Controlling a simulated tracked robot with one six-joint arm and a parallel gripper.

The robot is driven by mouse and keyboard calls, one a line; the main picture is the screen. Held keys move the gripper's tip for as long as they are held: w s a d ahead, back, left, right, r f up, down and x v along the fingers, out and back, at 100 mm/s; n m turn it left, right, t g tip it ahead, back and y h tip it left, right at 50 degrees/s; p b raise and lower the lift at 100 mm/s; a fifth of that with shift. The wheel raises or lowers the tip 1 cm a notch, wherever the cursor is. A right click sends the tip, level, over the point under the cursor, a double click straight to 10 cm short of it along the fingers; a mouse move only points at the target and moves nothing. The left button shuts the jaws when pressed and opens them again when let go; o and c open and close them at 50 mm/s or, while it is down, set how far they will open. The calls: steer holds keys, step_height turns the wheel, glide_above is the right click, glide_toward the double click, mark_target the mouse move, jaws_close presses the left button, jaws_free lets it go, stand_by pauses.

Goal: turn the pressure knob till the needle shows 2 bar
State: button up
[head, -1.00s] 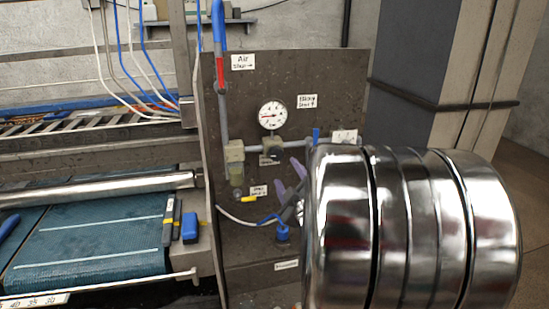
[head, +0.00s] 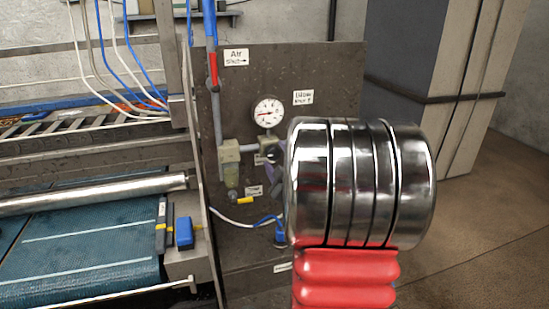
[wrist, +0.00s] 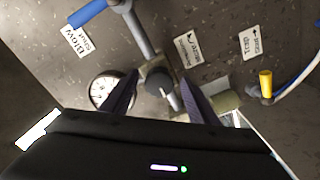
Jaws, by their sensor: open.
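The pressure gauge (head: 267,111) is a white dial on the grey panel. Its needle points roughly left in the head view; I cannot read the exact value. The gauge also shows in the wrist view (wrist: 103,91), partly behind a finger. The dark round pressure knob (wrist: 157,80) sits on the regulator on the grey pipe. My gripper (wrist: 159,76) is open, with its dark purple fingers on either side of the knob in the wrist view. I cannot tell whether they touch it. In the head view my arm hides most of the gripper and the knob.
A filter block (head: 229,152) stands left of the knob on the pipe. A yellow-handled valve (wrist: 266,84) with a hose is below it. A blue handle (wrist: 88,13) is near the "Blow" label. The blue conveyor belt (head: 85,245) lies left of the panel (head: 330,85).

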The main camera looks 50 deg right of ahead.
steer(key=shift+c, duration=0.5)
steer(key=c, duration=0.9)
steer(key=shift+c, duration=0.2)
steer(key=shift+f, duration=0.1)
steer(key=shift+a+m, duration=0.1)
steer(key=shift+m, duration=1.3)
steer(key=o, duration=1)
steer(key=shift+o, duration=0.2)
